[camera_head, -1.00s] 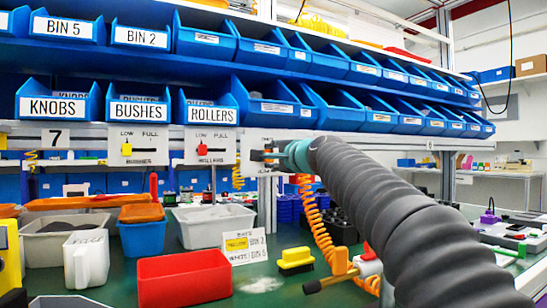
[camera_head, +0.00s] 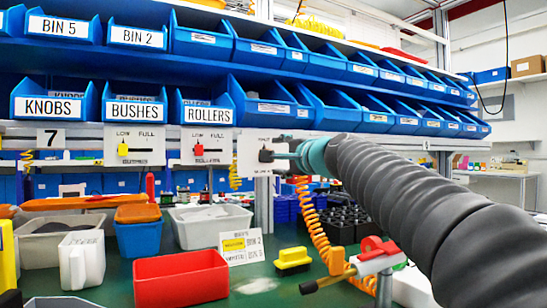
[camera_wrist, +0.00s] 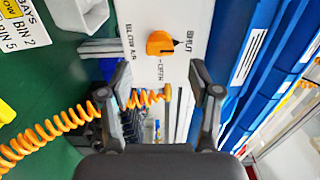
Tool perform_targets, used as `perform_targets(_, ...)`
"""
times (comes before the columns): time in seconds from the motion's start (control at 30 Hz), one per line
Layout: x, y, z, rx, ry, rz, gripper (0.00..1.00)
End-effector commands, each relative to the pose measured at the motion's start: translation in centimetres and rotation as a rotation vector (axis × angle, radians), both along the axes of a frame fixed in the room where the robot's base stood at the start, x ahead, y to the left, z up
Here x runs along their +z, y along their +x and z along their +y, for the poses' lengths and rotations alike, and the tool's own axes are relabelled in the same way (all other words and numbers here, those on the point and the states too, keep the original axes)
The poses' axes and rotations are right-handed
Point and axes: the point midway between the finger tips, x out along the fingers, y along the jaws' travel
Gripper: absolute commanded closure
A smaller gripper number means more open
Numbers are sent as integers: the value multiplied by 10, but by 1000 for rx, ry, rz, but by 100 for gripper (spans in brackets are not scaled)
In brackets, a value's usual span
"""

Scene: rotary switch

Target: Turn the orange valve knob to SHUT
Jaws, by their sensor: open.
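The orange valve knob (camera_wrist: 160,43) sits on a white plate (camera_wrist: 145,15), which also shows in the head view (camera_head: 247,150). In the wrist view the knob's black pointer points right, toward the word SHUT. The word OPEN stands below the knob in that view, and BLOW AIR to its left. My gripper (camera_wrist: 160,78) is open and empty, its two fingers spread wide. The knob lies beyond the fingertips and above the gap in the picture, apart from both fingers. In the head view my gripper (camera_head: 268,155) hides the knob.
An orange coiled hose (camera_head: 318,235) hangs below the plate. Two labelled plates with a yellow slider (camera_head: 123,149) and a red slider (camera_head: 198,150) are to the left. Blue bins (camera_head: 135,105) line the shelf above. A red tray (camera_head: 181,279) stands on the green bench.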

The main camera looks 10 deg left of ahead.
Motion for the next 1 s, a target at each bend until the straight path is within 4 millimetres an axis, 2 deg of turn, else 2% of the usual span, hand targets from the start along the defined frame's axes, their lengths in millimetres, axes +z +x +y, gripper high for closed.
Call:
perform_targets(0.2,0,-31,-23,-2,1,-1,38)
perform_targets(0.4,0,-45,-34,-1,-1,1,38)
perform_targets(1.0,0,-49,-36,0,0,0,38)
